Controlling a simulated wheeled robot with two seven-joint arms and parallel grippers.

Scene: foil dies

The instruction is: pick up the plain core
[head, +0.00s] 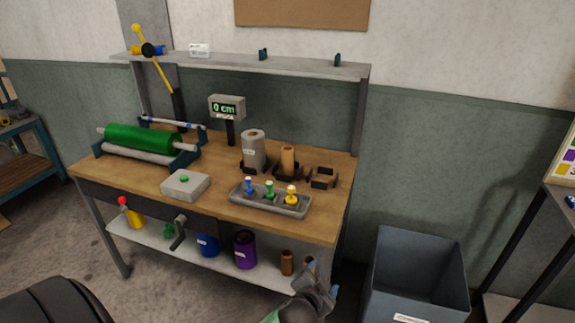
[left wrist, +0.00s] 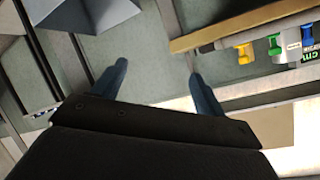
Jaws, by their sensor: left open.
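Two short brown cardboard cores stand on the lower shelf near its right end: one core (head: 287,262) shows clearly, and another core (head: 309,261) is partly hidden by my left gripper. On the bench, a brown core-like roll (head: 288,160) stands upright in a dark holder beside a silver-grey roll (head: 253,150). I cannot tell which is the plain core. My left gripper (head: 322,282) is open and empty, in front of the lower shelf's right end. In the left wrist view its two blue-grey fingers (left wrist: 158,84) are apart with nothing between them. My right gripper is not in view.
A grey bin (head: 418,262) stands right of the workbench (head: 225,208). A tray (head: 268,206) on the bench holds blue, green and yellow-handled dies. Purple (head: 244,250) and blue (head: 207,245) rolls stand on the lower shelf. An empty dark holder (head: 323,178) sits at the bench's right.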

